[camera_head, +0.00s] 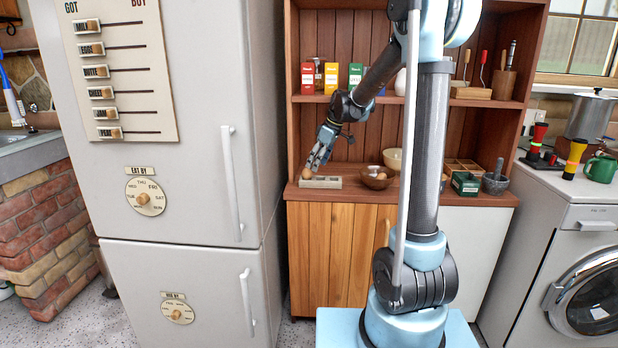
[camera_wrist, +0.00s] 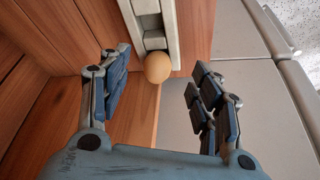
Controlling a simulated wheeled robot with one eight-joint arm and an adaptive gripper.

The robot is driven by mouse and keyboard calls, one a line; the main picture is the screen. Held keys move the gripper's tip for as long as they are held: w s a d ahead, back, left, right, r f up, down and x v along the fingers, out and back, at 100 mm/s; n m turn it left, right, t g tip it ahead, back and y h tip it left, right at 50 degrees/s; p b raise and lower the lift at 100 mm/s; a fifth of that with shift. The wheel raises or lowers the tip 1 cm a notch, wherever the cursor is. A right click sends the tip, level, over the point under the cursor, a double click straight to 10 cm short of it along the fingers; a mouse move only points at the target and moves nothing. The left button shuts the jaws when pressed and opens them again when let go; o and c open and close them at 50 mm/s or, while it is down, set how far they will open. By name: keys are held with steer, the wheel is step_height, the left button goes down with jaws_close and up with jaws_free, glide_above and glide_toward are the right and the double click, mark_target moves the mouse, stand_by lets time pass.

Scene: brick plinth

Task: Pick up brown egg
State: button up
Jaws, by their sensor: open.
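The brown egg (camera_wrist: 158,67) sits in the end of a pale grey holder (camera_wrist: 139,22) in the wrist view. In the head view the egg (camera_head: 307,173) shows small at the left end of the holder (camera_head: 327,182), on the wooden counter. My gripper (camera_wrist: 163,88) is open, with one finger to each side of the egg in the wrist view. No contact with the egg shows. In the head view my gripper (camera_head: 316,162) is just above the egg.
A brown bowl (camera_head: 376,177) stands on the counter right of the holder, with a cream bowl (camera_head: 393,158) behind it. The tall fridge (camera_head: 190,200) rises close on the left. A shelf with several small boxes (camera_head: 331,77) is above.

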mark_target(307, 174)
steer(key=shift+w+a, duration=0.3)
steer(key=shift+a, duration=0.45)
steer(key=shift+a+x, duration=0.2)
steer(key=shift+x, duration=2.45)
steer(key=shift+w+r, duration=0.15)
steer(key=c, duration=0.8)
